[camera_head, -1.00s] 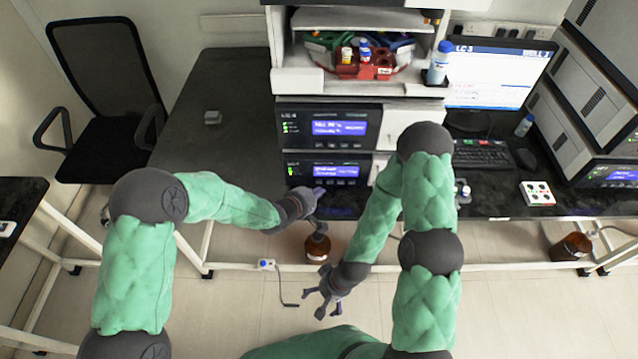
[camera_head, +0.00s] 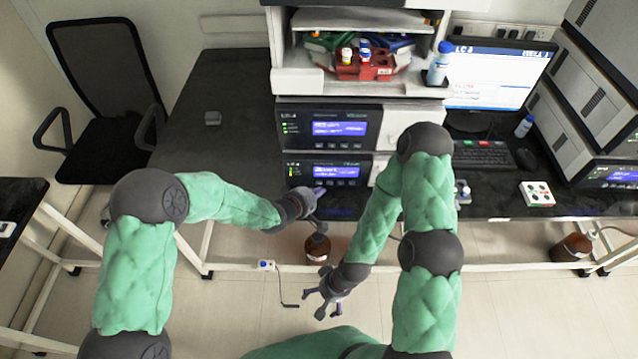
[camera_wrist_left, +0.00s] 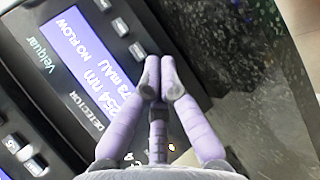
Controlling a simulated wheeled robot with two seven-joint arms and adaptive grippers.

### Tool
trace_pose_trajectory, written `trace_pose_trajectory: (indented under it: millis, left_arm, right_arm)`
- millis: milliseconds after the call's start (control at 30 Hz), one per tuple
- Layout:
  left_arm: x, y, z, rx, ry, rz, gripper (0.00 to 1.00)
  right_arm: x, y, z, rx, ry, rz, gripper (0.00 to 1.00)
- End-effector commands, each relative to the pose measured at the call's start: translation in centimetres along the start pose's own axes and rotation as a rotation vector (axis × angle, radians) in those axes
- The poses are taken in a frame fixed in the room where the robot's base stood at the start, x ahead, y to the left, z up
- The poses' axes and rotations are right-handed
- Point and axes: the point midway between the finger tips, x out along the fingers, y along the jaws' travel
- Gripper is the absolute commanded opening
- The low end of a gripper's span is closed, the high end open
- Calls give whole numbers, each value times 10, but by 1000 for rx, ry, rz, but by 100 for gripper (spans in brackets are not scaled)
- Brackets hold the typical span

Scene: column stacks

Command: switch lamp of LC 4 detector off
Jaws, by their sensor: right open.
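The detector (camera_head: 328,170) is the lower dark unit under the shelf, with a lit blue display. In the left wrist view its panel (camera_wrist_left: 92,124) reads "DETECTOR", with a partly hidden label ending in "4". Its display (camera_wrist_left: 88,55) shows "254 nm", a mAU value and "NO FLOW". Dark buttons (camera_wrist_left: 121,27) line the display's edge, and a small orange light (camera_wrist_left: 172,147) glows near my fingers. My left gripper (camera_head: 319,191) is shut and empty, its fingertips together over the panel's edge; contact cannot be told. My right gripper (camera_head: 331,297) is open and empty, low in front of the bench.
A second unit (camera_head: 322,127) with a display sits above the detector. A brown bottle (camera_head: 317,251) stands below the left gripper. A monitor (camera_head: 500,75), keyboard (camera_head: 482,155) and white box with knobs (camera_head: 537,193) are at the right. The bench's left part is mostly clear.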

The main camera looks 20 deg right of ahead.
Motion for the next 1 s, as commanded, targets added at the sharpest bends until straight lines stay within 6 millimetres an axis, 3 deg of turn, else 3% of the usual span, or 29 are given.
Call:
trace_pose_trajectory:
  millis: [1000]
  left_arm:
    - [6, 4, -4, 0, 0, 0, 0]
  right_arm:
    - [-1, 0, 0, 0, 0, 0, 100]
